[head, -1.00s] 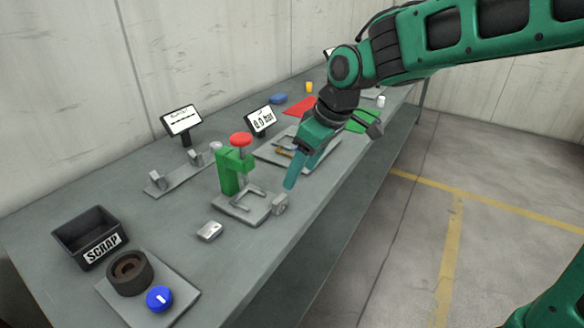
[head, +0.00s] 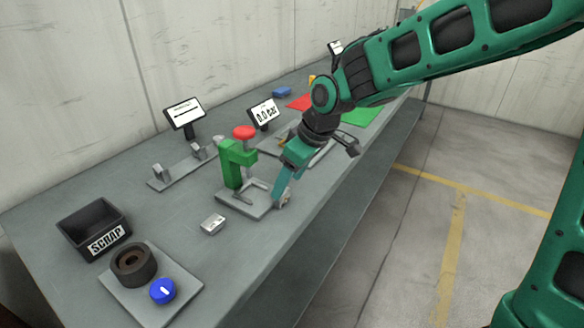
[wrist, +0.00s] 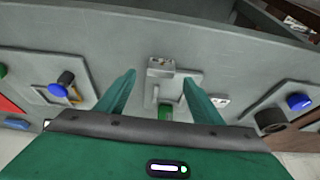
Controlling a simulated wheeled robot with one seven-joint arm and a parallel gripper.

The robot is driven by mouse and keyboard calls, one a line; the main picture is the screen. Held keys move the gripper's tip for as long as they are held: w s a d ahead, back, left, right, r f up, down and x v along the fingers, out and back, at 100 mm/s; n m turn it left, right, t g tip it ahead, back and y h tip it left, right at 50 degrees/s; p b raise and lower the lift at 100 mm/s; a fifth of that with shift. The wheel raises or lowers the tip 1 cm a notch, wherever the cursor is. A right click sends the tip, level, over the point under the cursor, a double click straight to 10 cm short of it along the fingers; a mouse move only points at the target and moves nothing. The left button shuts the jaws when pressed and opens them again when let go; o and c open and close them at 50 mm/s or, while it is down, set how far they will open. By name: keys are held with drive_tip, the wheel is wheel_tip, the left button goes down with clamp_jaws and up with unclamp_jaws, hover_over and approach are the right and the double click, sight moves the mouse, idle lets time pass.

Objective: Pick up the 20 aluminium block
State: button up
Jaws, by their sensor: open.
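A small light-grey metal block (head: 213,224) lies flat on the bench, left of the green press; it also shows in the wrist view (wrist: 219,101), right of the right finger. A second grey metal block-like piece (wrist: 161,66) sits at the front edge of the press base, between and beyond my fingers; in the head view the fingers partly hide it. I cannot read a 20 on either. My gripper (wrist: 158,79) is open and empty; in the head view (head: 279,192) it points down over the right corner of the press base.
The green press (head: 233,165) with a red knob stands close left of my gripper. A black scrap bin (head: 94,229) and a blue knob (head: 163,290) are at the left. Small display screens stand behind. The bench front edge is near; bare bench lies around the loose block.

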sight(285, 193)
drive_tip(key=shift+x, duration=2.05)
drive_tip(key=shift+s, duration=0.1)
drive_tip(key=c, duration=1.2)
